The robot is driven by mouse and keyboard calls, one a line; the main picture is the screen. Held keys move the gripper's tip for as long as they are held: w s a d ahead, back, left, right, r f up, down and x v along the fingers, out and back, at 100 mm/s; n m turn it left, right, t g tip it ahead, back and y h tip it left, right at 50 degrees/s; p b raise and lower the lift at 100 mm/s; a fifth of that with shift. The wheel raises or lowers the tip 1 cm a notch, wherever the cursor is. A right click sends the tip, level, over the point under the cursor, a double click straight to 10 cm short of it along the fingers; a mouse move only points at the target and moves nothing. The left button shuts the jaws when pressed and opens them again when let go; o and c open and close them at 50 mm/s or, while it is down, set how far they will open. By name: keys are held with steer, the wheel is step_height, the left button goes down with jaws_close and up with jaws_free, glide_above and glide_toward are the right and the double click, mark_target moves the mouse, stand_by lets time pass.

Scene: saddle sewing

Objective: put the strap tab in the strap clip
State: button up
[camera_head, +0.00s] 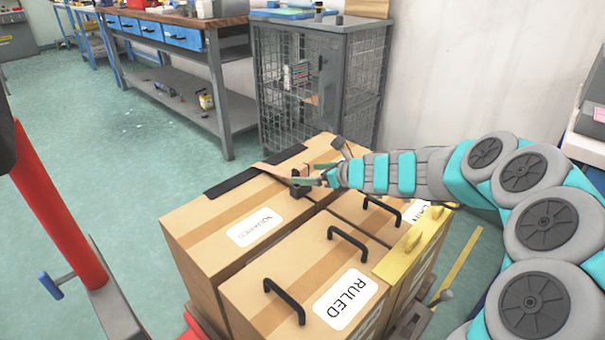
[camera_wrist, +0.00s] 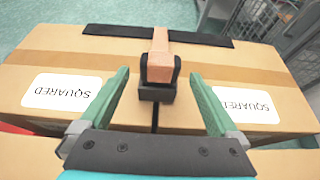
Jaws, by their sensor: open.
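The strap tab (camera_wrist: 159,66) is the near end of a tan strap, which runs from a black strip on the box top. It sits right at the black strap clip (camera_wrist: 157,93); I cannot tell if it is in it or only against it. In the head view the strap (camera_head: 272,170) and the clip (camera_head: 297,188) show beside my gripper (camera_head: 308,180). In the wrist view my gripper (camera_wrist: 160,74) is open, its green fingers apart on either side of the tab, touching nothing that I can see.
The strap lies on the cardboard box labelled SQUARED (camera_head: 210,215). The box labelled RULED (camera_head: 290,275), with black handles, stands nearer. A yellow piece (camera_head: 408,250) lies at the right. A wire cage cabinet (camera_head: 320,80) and a workbench (camera_head: 215,40) stand behind; floor is free at left.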

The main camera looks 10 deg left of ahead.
steer(key=v, duration=0.8)
steer(key=shift+s+a, duration=0.1)
steer(key=s+d+r+n+g+h, duration=0.15)
steer(key=s+n+g, duration=0.35)
steer(key=s+n, duration=1.2)
steer(key=s+d+f+n+g+h, duration=0.1)
steer(key=s+d+f+n+h, duration=0.1)
steer(key=s+d, duration=0.5)
steer(key=s+d+f+n+g+h, duration=0.1)
steer(key=s+d+h, duration=0.3)
steer(key=s+d, duration=0.4)
steer(key=s+d+f+n+g+h, duration=0.1)
steer(key=s+d+f+n+h, duration=0.2)
steer(key=s+d, duration=0.4)
steer(key=s+n, duration=0.1)
steer(key=s, duration=0.3)
steer(key=shift+d+f, duration=0.2)
steer(key=shift+f, duration=0.05)
